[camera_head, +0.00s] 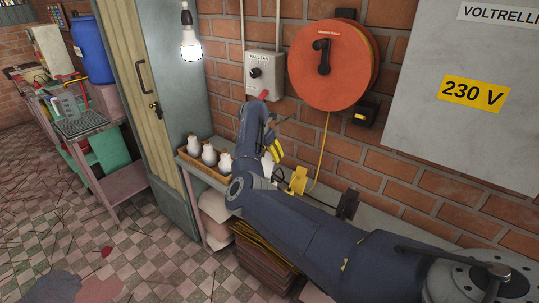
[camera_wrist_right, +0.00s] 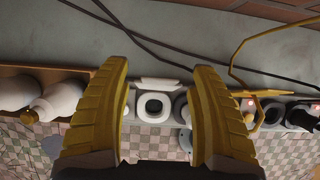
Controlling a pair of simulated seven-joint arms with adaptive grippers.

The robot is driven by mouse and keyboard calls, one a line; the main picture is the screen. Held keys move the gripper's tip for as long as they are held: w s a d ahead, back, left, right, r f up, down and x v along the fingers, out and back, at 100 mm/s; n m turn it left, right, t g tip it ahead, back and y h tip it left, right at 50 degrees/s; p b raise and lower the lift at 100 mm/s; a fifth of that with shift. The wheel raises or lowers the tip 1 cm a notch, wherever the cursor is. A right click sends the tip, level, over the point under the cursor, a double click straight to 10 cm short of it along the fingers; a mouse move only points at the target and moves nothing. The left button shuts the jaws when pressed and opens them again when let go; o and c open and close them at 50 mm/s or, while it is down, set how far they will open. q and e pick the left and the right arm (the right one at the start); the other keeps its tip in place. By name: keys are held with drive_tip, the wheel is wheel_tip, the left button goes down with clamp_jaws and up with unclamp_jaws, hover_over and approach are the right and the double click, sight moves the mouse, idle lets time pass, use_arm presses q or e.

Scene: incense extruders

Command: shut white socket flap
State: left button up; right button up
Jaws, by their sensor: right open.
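The white socket (camera_wrist_right: 153,106) shows in the right wrist view as a square white frame around a dark opening. Its white flap (camera_wrist_right: 160,84) stands open along the socket's upper edge in that view. My right gripper (camera_wrist_right: 166,112) is open, with a yellow finger on either side of the socket and nothing visible between them in its grasp. I cannot tell how far the fingertips are from the flap. In the head view my right gripper (camera_head: 275,148) is above the shelf by the brick wall, and my arm largely hides the socket area. My left gripper is not in view.
White bottle-like objects (camera_head: 209,155) stand in a wooden tray left of my right gripper. A yellow plug-like piece (camera_head: 298,179) with a yellow cable is to its right. A grey switch box (camera_head: 264,73) and an orange cable reel (camera_head: 333,66) hang on the wall above.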

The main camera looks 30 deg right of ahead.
drive_tip(key=shift+d+f, duration=0.1)
drive_tip(key=shift+f, duration=0.15)
drive_tip(key=shift+c, duration=0.4)
clamp_jaws()
idle(0.4)
